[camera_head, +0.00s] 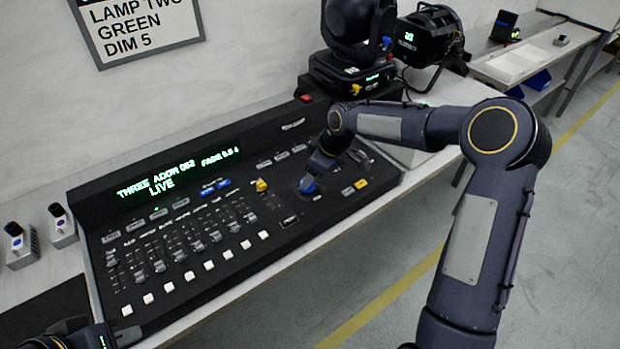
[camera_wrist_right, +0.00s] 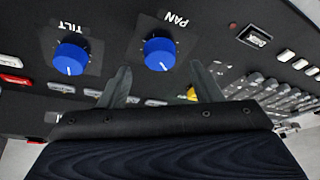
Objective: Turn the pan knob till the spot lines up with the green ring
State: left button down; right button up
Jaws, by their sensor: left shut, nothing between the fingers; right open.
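The blue pan knob (camera_wrist_right: 160,54) has a white pointer line and shows in the right wrist view, on the black console under the label PAN. In the head view a blue knob (camera_head: 308,184), apparently the same one, is partly covered by my right gripper (camera_head: 318,168). In the wrist view my right gripper (camera_wrist_right: 162,74) is open, its two fingers spread on either side just short of the pan knob, with nothing held. My left gripper (camera_head: 75,333) is shut and empty at the bottom left, partly cut off. No light spot or green ring is visible.
A blue tilt knob (camera_wrist_right: 70,58) sits beside the pan knob. The console (camera_head: 190,225) has several faders and a green-lit display (camera_head: 178,172). A moving-head lamp (camera_head: 352,45) and a par can (camera_head: 430,35) stand behind it. A sign (camera_head: 138,28) hangs on the wall.

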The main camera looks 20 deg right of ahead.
aim_at(320, 191)
jog(key=shift+v, duration=2.2)
jog(key=s+d+r+m+t+h, duration=0.15)
jog(key=s+r+m, duration=0.25)
jog(key=s, duration=0.8)
jog(key=s+d+r+m+y, duration=0.1)
jog(key=s+d+r+m, duration=0.3)
jog(key=s, duration=0.7)
jog(key=s+a+f+m, duration=0.1)
jog(key=s+a, duration=0.1)
jog(key=s, duration=0.3)
jog(key=s+a+f+m+t, duration=0.1)
jog(key=s+a+m, duration=0.1)
jog(key=s, duration=0.3)
jog(key=shift+s+a+f+y, duration=0.25)
jog(key=shift+a+f+y, duration=0.05)
jog(key=shift+y, duration=0.15)
